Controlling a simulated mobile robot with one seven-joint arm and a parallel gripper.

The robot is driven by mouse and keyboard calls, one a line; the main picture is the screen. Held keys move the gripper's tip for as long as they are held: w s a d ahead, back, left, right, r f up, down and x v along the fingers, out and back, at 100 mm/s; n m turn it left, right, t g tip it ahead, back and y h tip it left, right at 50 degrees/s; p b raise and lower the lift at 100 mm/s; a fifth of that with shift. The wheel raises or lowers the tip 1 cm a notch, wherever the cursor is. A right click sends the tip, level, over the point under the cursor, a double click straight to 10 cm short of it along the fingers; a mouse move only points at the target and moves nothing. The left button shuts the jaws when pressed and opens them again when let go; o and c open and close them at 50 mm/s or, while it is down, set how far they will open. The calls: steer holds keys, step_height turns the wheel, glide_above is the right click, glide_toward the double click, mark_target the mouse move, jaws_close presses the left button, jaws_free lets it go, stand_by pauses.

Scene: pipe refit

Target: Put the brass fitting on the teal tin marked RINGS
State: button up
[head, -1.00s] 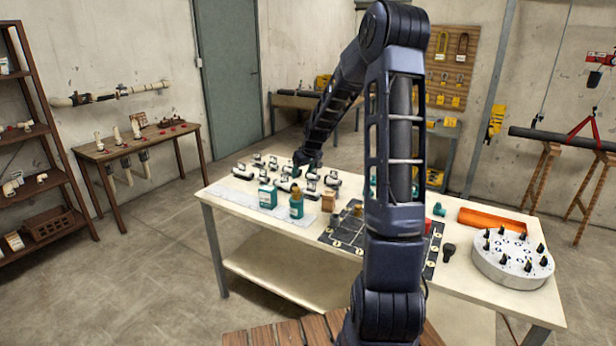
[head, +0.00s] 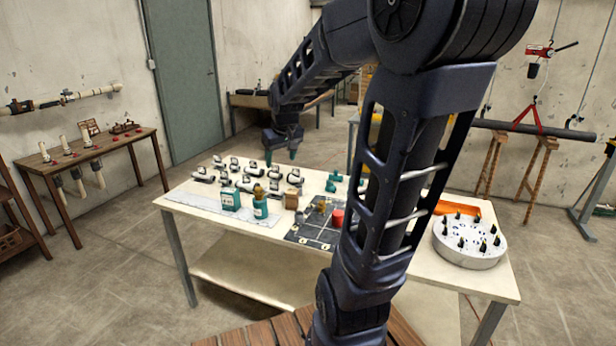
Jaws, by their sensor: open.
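Two teal tins with pale labels stand near the table's left front: a left one (head: 231,199) and a right one (head: 261,209). The labels are too small to read, so I cannot tell which is marked RINGS. A small brass-coloured piece (head: 258,190) shows at the top of the right tin and appears to rest on it. Another brass-coloured piece (head: 321,207) is on the dark mat (head: 301,236). My gripper (head: 281,158) is open, its teal fingertips pointing down above the back of the table, behind the tins. I see nothing between the fingers.
Several grey-and-white pipe fittings (head: 234,164) stand behind the tins. A cardboard box (head: 292,200), a red piece (head: 338,217) and a teal fitting (head: 333,180) are to the right. A round white stand (head: 469,252) and orange tray (head: 455,209) are at the right end. My arm hides the table's middle right.

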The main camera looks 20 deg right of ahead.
steer(key=s+d+r+m, duration=0.1)
steer(key=s+m, duration=0.1)
steer(key=s, duration=1.5)
steer(key=shift+s+d, duration=0.25)
steer(key=shift+s, duration=0.05)
